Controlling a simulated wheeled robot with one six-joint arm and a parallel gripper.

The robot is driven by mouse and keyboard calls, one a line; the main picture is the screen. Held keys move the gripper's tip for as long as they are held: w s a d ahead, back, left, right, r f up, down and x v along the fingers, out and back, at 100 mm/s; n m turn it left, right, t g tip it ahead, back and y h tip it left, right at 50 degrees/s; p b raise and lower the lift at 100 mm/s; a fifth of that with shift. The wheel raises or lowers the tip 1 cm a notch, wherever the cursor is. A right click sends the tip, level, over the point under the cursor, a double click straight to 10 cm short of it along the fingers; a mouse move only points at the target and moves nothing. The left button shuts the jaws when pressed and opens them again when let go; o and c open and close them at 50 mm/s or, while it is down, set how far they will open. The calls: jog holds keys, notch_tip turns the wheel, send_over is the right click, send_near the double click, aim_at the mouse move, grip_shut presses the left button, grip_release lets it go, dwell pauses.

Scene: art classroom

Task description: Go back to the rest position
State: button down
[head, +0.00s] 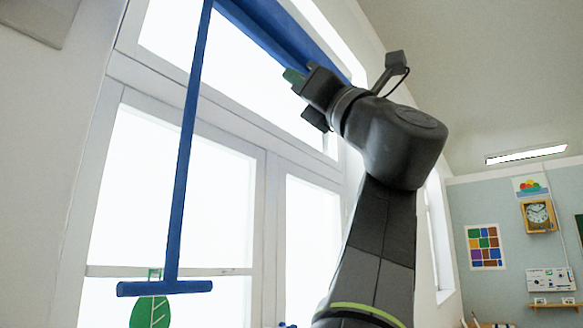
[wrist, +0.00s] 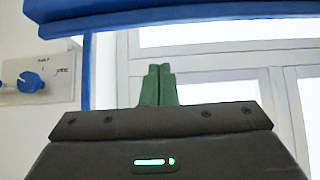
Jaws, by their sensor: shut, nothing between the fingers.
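My gripper (head: 293,78) is raised high in front of the window in the head view, at the upper end of my arm. Its green fingers also show in the wrist view (wrist: 158,85), pressed together with nothing between them. A blue bar (head: 280,35) runs along the top of the window, behind and above my gripper. It also crosses the top of the wrist view (wrist: 190,14). My fingertips appear below the bar there; I cannot tell the distance between them.
A blue rod (head: 187,140) with a crosspiece at its lower end hangs left of my arm. The white-framed window (head: 262,215) is behind.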

jog(key=shift+v, duration=1.05)
jog(key=p, duration=0.5)
send_near(261, 42)
jog(key=w+a, duration=0.2)
jog(key=a, duration=0.1)
jog(key=r, duration=0.1)
jog(key=r+p, duration=0.2)
jog(key=shift+w+a+r, duration=0.1)
jog(key=shift+w+a, duration=0.25)
jog(key=shift+a, duration=0.05)
jog(key=shift+r+p, duration=0.6)
jog(key=shift+r, duration=0.1)
jog(key=shift+s, duration=0.1)
